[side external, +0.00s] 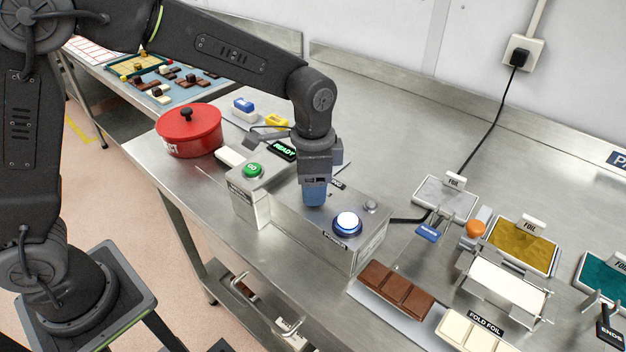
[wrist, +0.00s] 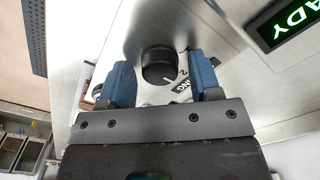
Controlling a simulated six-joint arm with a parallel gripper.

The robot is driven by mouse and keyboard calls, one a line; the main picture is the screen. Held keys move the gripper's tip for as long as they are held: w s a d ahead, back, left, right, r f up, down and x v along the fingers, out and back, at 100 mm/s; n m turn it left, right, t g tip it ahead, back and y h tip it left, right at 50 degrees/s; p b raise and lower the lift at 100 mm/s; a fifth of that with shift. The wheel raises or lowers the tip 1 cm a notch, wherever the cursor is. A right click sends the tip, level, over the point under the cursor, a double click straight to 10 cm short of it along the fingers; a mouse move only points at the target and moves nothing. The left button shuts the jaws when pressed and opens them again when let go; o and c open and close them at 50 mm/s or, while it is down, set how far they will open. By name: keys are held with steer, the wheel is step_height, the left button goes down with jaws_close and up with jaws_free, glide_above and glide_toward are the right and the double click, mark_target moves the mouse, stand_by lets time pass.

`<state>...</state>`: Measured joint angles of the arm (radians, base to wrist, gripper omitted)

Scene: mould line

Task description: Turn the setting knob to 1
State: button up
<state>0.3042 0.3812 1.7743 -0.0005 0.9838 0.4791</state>
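The setting knob (wrist: 158,64) is a round black knob on the metal control box (side external: 368,247). In the wrist view a short white pointer line shows on it, near a printed "2" on the panel. My gripper (wrist: 160,76) is open, with one blue finger on each side of the knob and a visible gap to each. In the side external view my gripper (side external: 315,194) points down over the control box and hides the knob. I cannot see a "1" mark.
A green GO button (side external: 253,170) and a lit blue-white button (side external: 347,222) flank my gripper. A display (side external: 283,150) reads READY. A red pot (side external: 189,130) stands to the left. A chocolate bar (side external: 397,290) and a gold foil tray (side external: 521,247) lie to the right.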

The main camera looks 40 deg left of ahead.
steer(key=c, duration=0.8)
steer(key=shift+n, duration=0.4)
steer(key=n, duration=1.1)
stand_by(0.4)
steer(key=o, duration=0.9)
